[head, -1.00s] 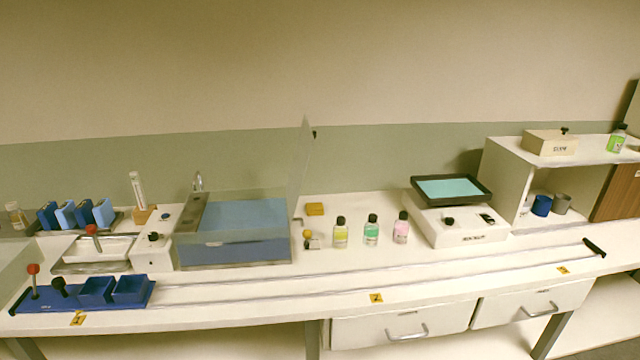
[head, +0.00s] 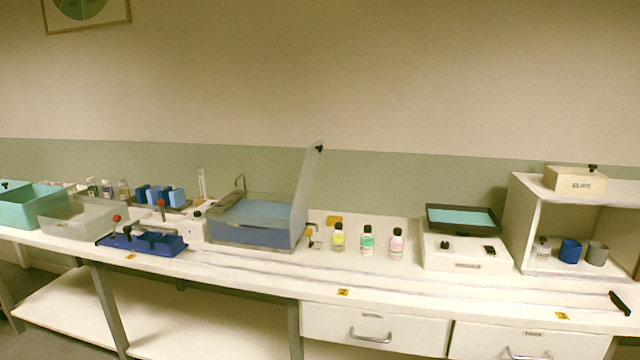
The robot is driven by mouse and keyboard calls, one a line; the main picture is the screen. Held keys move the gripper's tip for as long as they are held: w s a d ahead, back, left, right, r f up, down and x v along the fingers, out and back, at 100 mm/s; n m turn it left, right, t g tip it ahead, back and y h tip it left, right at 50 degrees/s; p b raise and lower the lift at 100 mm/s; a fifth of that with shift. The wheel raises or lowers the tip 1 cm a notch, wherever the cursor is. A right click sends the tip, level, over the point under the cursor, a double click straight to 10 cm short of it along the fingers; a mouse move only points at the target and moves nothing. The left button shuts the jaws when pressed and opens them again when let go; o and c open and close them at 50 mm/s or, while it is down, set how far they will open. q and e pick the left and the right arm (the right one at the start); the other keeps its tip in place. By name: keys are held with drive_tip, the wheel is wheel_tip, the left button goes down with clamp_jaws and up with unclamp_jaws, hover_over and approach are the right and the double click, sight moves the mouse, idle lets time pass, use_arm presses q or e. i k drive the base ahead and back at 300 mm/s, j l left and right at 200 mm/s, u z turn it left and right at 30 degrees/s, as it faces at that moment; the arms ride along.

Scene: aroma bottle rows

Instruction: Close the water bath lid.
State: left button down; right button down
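The water bath (head: 250,236) is a grey-blue box with blue water inside, standing on the bench left of centre in the head view. Its clear lid (head: 310,190) stands open and upright on the right side of the bath, tilted slightly outward. A small black knob (head: 320,148) sits near the lid's top edge. Neither of my grippers shows in the head view.
Yellow, green (head: 367,241) and pink (head: 396,243) bottles stand right of the bath. A device with a dark tray (head: 463,219) is further right, then an open white cabinet (head: 517,222). A blue lever rack (head: 150,243) is at left.

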sight(310, 161)
drive_tip(key=i+l+u, duration=0.2)
drive_tip(key=u, duration=0.3)
drive_tip(key=i+l+u, duration=0.1)
drive_tip(key=l+u, duration=0.35)
